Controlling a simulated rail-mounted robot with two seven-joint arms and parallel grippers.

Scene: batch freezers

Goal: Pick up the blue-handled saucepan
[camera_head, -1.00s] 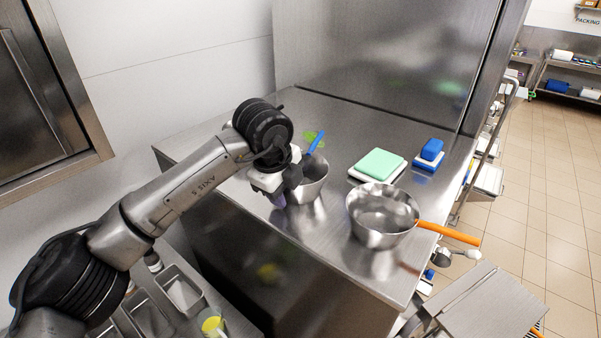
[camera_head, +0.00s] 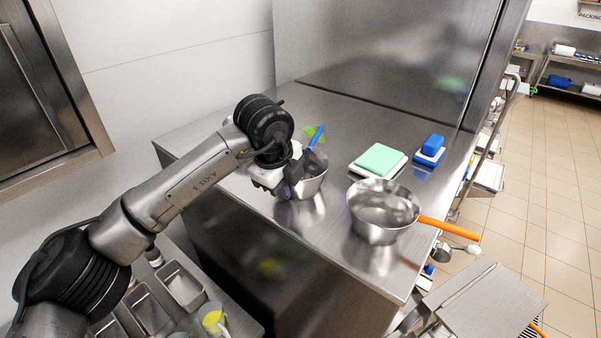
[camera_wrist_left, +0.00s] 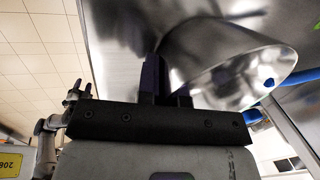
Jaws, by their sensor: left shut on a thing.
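The blue-handled saucepan (camera_head: 312,184) is a steel pan near the left side of the steel counter. Its blue handle (camera_head: 317,136) points up and away. My left gripper (camera_head: 290,182) is at the pan's left side, shut on its wall. In the left wrist view the dark fingers (camera_wrist_left: 165,82) press against the pan wall (camera_wrist_left: 225,60), and a bit of blue handle shows at the right. The pan looks close to upright; whether its base touches the counter is hard to tell.
An orange-handled saucepan (camera_head: 381,213) stands to the right, its handle over the counter's edge. Behind it are a white tray with a green block (camera_head: 380,159) and a blue block on a white-and-blue base (camera_head: 431,149). A green item (camera_head: 308,131) lies behind the blue handle.

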